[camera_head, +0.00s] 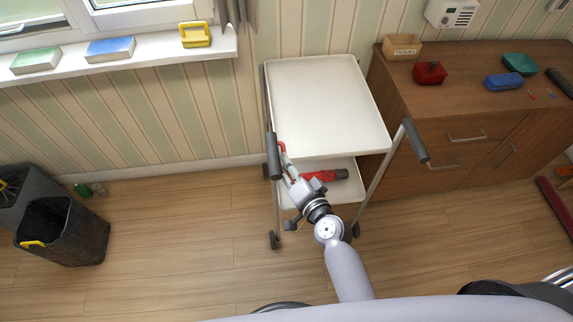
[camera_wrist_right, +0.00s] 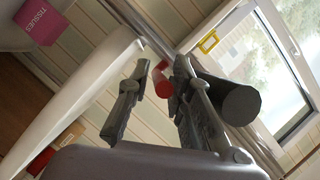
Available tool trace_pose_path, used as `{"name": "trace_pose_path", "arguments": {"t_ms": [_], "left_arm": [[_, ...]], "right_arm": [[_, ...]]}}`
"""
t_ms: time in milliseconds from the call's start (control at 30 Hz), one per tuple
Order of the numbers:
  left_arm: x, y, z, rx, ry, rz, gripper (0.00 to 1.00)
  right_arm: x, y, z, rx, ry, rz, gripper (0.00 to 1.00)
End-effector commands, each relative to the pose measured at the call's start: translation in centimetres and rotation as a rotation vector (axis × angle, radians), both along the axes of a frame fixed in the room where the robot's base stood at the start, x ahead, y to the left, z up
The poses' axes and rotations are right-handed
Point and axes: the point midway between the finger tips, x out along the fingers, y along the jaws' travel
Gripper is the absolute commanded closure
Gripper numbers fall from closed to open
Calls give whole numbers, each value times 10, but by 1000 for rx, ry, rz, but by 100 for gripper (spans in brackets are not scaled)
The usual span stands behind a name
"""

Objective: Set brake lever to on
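A white two-shelf trolley (camera_head: 322,95) stands against the wall, with dark grips on its side handles. The brake lever looks like the small red-ended piece (camera_head: 282,148) beside the left dark grip (camera_head: 273,156); its setting cannot be read. In the wrist view a red cylinder (camera_wrist_right: 162,82), likely the lever's end, shows beyond and between the fingers, with the dark grip (camera_wrist_right: 228,100) just right of them. My right gripper (camera_head: 286,165) is at the trolley's left side, by the lever. Its fingers (camera_wrist_right: 160,68) are apart, with no clear contact. My left gripper is out of view.
A red tool with a dark end (camera_head: 325,176) lies on the lower shelf. A brown cabinet (camera_head: 440,130) stands close on the right. Two dark bins (camera_head: 75,240) stand at the left. A windowsill (camera_head: 130,62) holds books and a yellow item.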

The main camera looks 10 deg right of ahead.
Motion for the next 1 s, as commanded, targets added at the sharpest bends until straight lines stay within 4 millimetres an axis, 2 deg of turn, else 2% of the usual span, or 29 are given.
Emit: {"name": "trace_pose_path", "arguments": {"t_ms": [267, 600, 1000], "left_arm": [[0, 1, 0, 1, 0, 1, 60], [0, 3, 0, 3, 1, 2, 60], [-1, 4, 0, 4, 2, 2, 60]], "right_arm": [[2, 0, 0, 0, -1, -1, 80], [2, 0, 0, 0, 0, 0, 100], [1, 0, -1, 0, 1, -1, 100]]}}
